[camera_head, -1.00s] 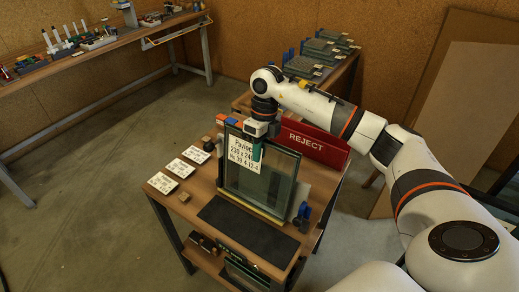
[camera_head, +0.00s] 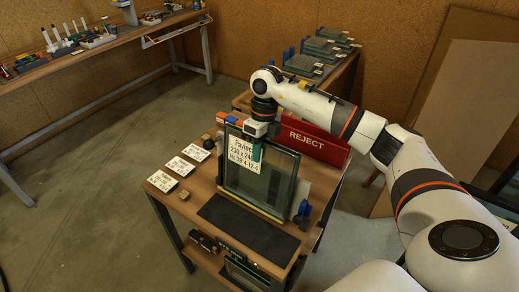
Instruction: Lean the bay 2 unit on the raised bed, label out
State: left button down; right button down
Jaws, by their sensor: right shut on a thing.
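A glass unit (camera_head: 279,175) with a dark frame stands near upright on the wooden table, its lower edge at a pale strip (camera_head: 250,208) behind a dark mat. A white label (camera_head: 242,152) with black print, reading "230 x 24…", faces me at its upper left. I cannot read a bay number on the unit. My left gripper is not in view.
A red REJECT bin (camera_head: 320,145) stands right behind the unit. The dark mat (camera_head: 250,226) in front is bare. A blue item (camera_head: 303,210) stands at the right. More glass units (camera_head: 325,47) lie on a rear bench.

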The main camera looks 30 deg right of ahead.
jog(key=shift+r, duration=0.15)
jog(key=c, duration=1.2)
grip_release()
jog(key=shift+c, duration=0.2)
jog(key=shift+s+f, duration=0.1)
jog(key=shift+f, duration=0.1)
notch_tip(320, 180, up, 12)
jog(key=d+b, duration=0.2)
jog(key=shift+w+b, duration=0.3)
jog(key=shift+w, duration=0.1)
